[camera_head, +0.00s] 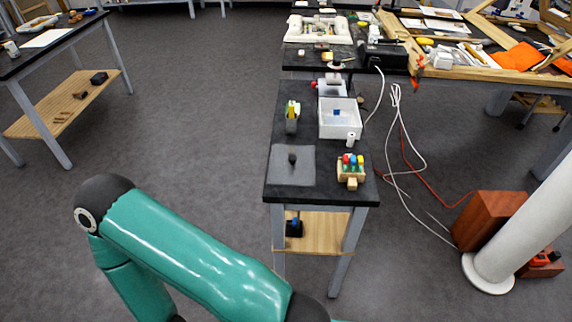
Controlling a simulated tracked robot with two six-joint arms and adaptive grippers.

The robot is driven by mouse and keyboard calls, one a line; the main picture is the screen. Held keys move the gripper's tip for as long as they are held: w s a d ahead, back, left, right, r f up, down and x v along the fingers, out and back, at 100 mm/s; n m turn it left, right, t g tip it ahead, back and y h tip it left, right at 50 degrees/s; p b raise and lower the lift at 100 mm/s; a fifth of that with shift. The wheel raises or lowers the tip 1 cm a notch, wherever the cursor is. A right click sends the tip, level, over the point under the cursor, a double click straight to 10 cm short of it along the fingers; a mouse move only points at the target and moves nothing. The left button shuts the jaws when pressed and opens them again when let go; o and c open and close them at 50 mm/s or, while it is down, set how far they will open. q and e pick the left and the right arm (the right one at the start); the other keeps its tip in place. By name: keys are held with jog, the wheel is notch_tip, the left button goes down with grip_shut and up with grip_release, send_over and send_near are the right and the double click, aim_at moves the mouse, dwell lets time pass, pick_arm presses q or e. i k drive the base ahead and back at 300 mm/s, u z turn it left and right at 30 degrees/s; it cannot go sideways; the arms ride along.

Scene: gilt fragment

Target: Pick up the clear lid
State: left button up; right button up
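A flat, see-through grey square with a dark knob in its middle, which looks like the clear lid (307,174), lies on the near left part of the narrow black-topped bench (323,192). An open white box (356,133) stands behind it to the right, with a small blue item (337,112) inside. One teal arm of mine crosses the lower left and runs out at the bottom edge. No gripper shows, and nothing touches the lid.
A wooden block holder with coloured tops (351,169) stands right of the lid. A yellow-green and dark item (292,117) stands behind it. A small white cylinder (350,139) is near the box. Loose cables (397,140) hang right of the bench. Floor to the left is clear.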

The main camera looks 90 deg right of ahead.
aim_at(290, 164)
jog(key=u, duration=0.35)
jog(key=i, duration=0.2)
jog(key=z, duration=2.6)
jog(key=k, duration=0.6)
jog(key=z, duration=0.25)
jog(key=i, duration=0.5)
jog(key=u, duration=0.25)
jog(key=k, duration=0.5)
jog(key=z, duration=0.25)
jog(key=i, duration=0.45)
